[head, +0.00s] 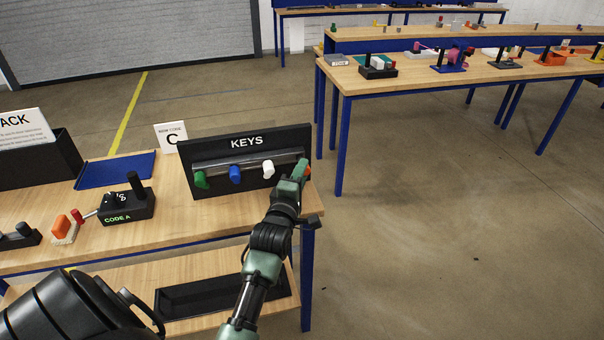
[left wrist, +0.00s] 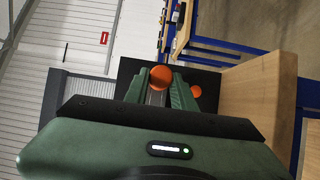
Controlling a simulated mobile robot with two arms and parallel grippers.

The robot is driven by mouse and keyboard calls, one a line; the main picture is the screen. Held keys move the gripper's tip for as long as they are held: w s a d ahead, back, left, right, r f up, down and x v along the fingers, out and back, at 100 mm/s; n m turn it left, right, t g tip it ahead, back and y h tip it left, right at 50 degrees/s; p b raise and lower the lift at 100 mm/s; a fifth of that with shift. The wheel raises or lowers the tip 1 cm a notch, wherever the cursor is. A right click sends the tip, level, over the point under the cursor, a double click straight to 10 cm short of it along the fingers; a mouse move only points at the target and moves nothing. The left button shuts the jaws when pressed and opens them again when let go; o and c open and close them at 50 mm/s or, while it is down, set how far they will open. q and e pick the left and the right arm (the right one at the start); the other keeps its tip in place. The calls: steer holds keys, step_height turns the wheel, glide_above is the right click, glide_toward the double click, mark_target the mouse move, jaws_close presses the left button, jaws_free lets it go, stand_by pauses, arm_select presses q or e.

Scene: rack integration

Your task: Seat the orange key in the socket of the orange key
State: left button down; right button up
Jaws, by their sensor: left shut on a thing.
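My left gripper (head: 303,170) is at the right end of the black KEYS rack (head: 247,190). It is shut on the orange key (head: 307,172), which is mostly hidden by the fingers. In the left wrist view a round orange end (left wrist: 160,77) shows between the fingers, and another orange part (left wrist: 196,92) shows just beyond the right finger. Green (head: 201,180), blue (head: 235,174) and white (head: 268,169) keys hang in a row on the rack to the left. I cannot make out the orange key's socket. My right gripper is not in view.
A lower shelf holds a black tray (head: 188,299). Open floor lies to the right.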

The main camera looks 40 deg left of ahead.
arm_select(q)
steer(key=shift+w+a, duration=0.95)
steer(key=shift+a, duration=0.2)
steer(key=c, duration=1.1)
jaws_free()
steer(key=b+v, duration=0.2)
steer(key=v, duration=0.5)
steer(key=shift+s+d, duration=0.1)
steer(key=shift+s, duration=0.3)
